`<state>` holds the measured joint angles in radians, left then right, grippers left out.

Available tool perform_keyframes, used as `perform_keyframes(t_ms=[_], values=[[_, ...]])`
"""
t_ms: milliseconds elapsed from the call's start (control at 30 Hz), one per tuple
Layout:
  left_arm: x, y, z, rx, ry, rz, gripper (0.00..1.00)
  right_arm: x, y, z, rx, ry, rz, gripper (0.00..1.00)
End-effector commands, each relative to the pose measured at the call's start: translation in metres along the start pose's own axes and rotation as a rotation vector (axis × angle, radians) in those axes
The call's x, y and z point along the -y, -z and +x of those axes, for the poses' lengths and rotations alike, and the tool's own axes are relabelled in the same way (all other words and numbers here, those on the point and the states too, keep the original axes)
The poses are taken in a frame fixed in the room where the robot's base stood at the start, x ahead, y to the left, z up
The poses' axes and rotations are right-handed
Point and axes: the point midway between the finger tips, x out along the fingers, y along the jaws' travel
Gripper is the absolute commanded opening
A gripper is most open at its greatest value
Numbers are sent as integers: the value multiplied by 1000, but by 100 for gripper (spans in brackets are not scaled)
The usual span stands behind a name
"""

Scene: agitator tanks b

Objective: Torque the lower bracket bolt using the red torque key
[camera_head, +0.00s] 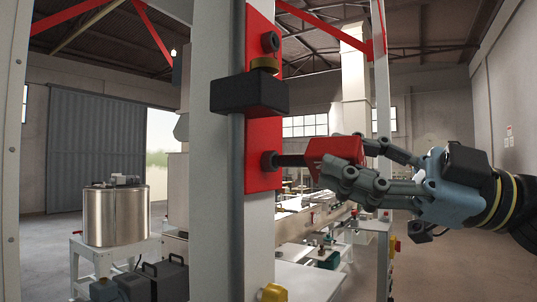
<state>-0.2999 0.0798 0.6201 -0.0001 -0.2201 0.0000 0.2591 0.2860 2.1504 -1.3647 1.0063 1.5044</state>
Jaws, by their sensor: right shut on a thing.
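The red bracket plate (262,110) is fixed upright on a pale grey post. Its lower bolt (269,161) is a dark round head near the plate's bottom. An upper dark bolt (270,42) sits near the top. The red torque key (334,151) lies level, its dark shaft reaching left to the lower bolt and appearing to meet it. My right gripper (347,165) comes in from the right and is shut on the red body of the key. Its fingers hide part of the key. My left gripper is not in view.
A steel tank (116,214) stands on a white stand at left. A white frame post (381,100) rises behind my right fingers. Benches with equipment fill the background.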

Motion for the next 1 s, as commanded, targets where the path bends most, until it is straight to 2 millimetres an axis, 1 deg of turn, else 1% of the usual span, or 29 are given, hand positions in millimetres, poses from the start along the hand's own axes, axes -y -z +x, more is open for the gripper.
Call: perform_keyframes(t_ms=[700,1000], values=[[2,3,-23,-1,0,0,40,-2,1,1,0,-49,112,0],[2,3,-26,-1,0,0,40,-1,1,0,1,-62,145,0]])
